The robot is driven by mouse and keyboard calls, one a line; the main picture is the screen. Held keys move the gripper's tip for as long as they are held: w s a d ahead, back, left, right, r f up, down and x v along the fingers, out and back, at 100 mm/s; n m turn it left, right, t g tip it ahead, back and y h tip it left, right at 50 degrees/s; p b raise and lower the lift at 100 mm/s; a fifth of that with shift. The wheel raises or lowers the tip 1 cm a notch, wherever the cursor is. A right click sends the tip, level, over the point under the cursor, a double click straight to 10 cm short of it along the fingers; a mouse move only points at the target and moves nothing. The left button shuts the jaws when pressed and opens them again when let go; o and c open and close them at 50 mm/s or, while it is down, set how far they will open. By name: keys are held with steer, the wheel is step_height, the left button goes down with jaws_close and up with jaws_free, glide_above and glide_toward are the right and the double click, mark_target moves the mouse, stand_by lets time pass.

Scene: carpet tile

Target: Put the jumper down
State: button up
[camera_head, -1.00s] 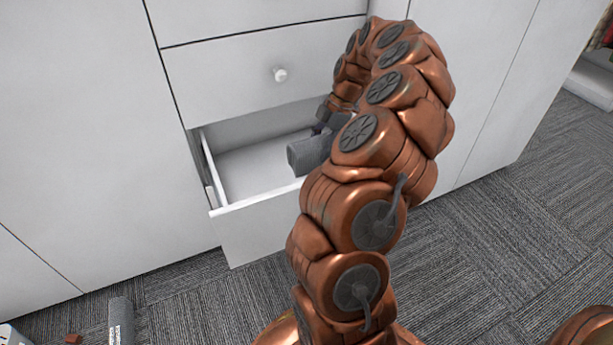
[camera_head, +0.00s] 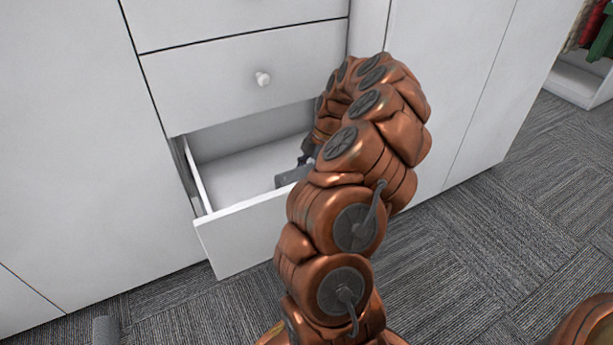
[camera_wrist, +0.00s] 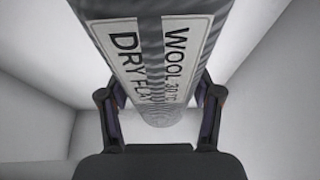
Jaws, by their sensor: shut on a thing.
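The jumper (camera_wrist: 158,75) is a grey rolled bundle with a white care label reading "WOOL 30" and "DRY FLAT". It lies between the two fingers of my gripper (camera_wrist: 160,112) in the wrist view, and the gripper is shut on it. In the head view a small grey part of the jumper (camera_head: 290,176) shows inside the open drawer (camera_head: 250,225), low behind its front panel. My arm hides most of the gripper there. I cannot tell whether the jumper touches the drawer floor.
The drawer's white floor (camera_head: 235,178) is bare on the left. A closed drawer with a round knob (camera_head: 263,79) is just above. Grey carpet (camera_head: 480,240) is clear at right. A grey object (camera_head: 105,330) stands at the bottom left. Clothes (camera_head: 600,35) hang at the far right.

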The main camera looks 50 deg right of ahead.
steer(key=shift+f, duration=0.1)
steer(key=o, duration=1.6)
steer(key=shift+c, duration=0.2)
steer(key=p+v, duration=0.3)
steer(key=v, duration=0.9)
steer(key=shift+a+r, duration=0.1)
steer(key=shift+r, duration=0.15)
